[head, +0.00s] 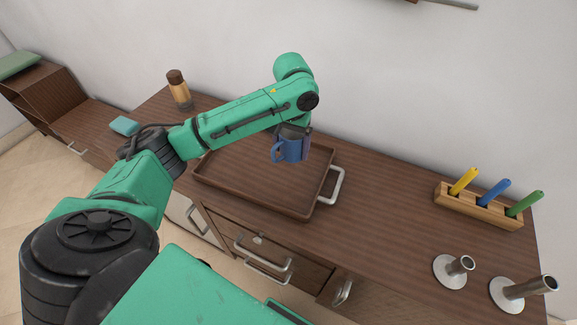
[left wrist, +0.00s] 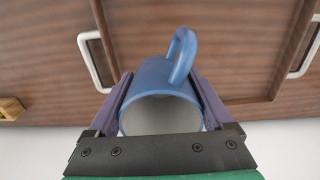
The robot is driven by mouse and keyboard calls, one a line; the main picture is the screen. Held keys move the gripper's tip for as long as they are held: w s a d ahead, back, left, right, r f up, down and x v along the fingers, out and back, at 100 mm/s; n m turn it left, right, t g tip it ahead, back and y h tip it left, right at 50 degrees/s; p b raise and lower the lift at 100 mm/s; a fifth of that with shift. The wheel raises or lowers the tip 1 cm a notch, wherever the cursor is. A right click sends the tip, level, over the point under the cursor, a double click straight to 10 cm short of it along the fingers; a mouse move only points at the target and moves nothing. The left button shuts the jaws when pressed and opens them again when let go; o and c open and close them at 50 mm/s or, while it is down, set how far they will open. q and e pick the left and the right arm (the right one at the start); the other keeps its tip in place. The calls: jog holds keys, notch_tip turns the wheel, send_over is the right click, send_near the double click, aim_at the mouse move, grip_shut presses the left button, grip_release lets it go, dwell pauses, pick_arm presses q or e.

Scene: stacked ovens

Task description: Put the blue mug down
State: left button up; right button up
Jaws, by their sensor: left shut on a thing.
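The blue mug (head: 284,150) is held by my left gripper (head: 293,134) over the right half of a brown wooden tray (head: 252,203). In the left wrist view the mug (left wrist: 160,88) sits between the two purple fingers (left wrist: 162,105), which close on its sides. Its opening faces the wrist camera and its handle points up in that picture. In the head view the handle is on the mug's left. The tray floor (left wrist: 225,45) around it looks empty. I cannot tell how large the gap is between mug and tray. My right gripper is out of view.
The tray lies on a brown counter (head: 385,228) with a metal handle (head: 332,187) at its right. A wooden holder (head: 478,207) with coloured sticks and two metal stands (head: 450,270) are at right. The counter's middle right is clear.

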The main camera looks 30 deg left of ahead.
pick_arm(q)
jog(key=f, duration=0.9)
jog(key=shift+w, duration=0.3)
jog(key=shift+f, duration=0.25)
jog(key=o, duration=1.5)
jog(key=shift+f, duration=0.1)
notch_tip(320, 180, up, 12)
jog(key=shift+r, duration=0.15)
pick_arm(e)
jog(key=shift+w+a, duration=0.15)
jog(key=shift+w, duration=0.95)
